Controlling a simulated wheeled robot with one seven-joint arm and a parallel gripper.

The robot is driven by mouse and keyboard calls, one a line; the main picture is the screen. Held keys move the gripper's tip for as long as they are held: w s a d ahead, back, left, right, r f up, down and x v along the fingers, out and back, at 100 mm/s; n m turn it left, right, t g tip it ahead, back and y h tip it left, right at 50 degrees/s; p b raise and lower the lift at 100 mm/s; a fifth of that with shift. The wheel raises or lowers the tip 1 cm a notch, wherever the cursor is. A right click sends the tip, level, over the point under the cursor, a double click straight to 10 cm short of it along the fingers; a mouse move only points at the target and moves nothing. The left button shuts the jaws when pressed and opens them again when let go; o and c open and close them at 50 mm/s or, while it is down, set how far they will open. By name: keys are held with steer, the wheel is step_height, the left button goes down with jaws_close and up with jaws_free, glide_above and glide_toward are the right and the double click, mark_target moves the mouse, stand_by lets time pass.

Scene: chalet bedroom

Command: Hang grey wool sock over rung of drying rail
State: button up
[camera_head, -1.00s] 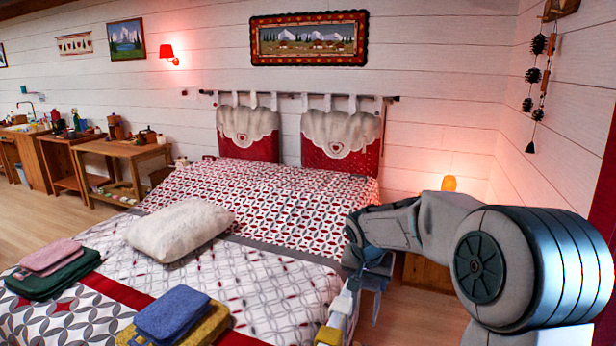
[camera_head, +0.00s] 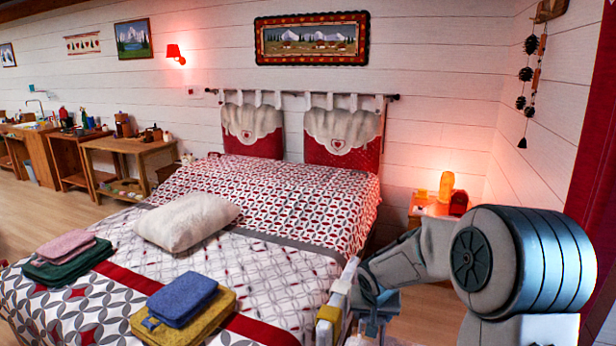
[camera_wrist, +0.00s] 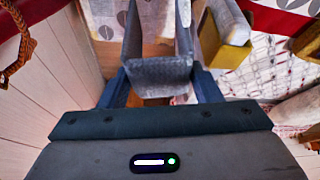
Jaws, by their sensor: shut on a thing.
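My gripper (camera_wrist: 159,88) has its blue fingers closed on a grey, cloth-like piece, which I take for the grey wool sock (camera_wrist: 160,70). In the wrist view it spans the fingers, with grey sides running up the picture. In the head view my gripper (camera_head: 372,312) is low, right of the bed, and the sock cannot be told apart from it. Pale and yellow pieces (camera_head: 328,314) stand just left of the gripper. They may belong to the drying rail, but no rung can be made out clearly.
The bed (camera_head: 280,262) fills the middle, with a cream pillow (camera_head: 188,221), folded blue cloth (camera_head: 181,298) and yellow cloth (camera_head: 212,325). A lit bedside stand (camera_head: 428,208) is behind my arm. Wooden tables (camera_head: 125,146) stand at the far left. Floor shows at left.

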steer(key=s+f+n+y, duration=0.1)
steer(key=s+f+n, duration=0.1)
steer(key=f, duration=0.4)
steer(key=shift+s+a+f, duration=0.3)
steer(key=shift+s+f, duration=0.05)
steer(key=shift+s, duration=0.55)
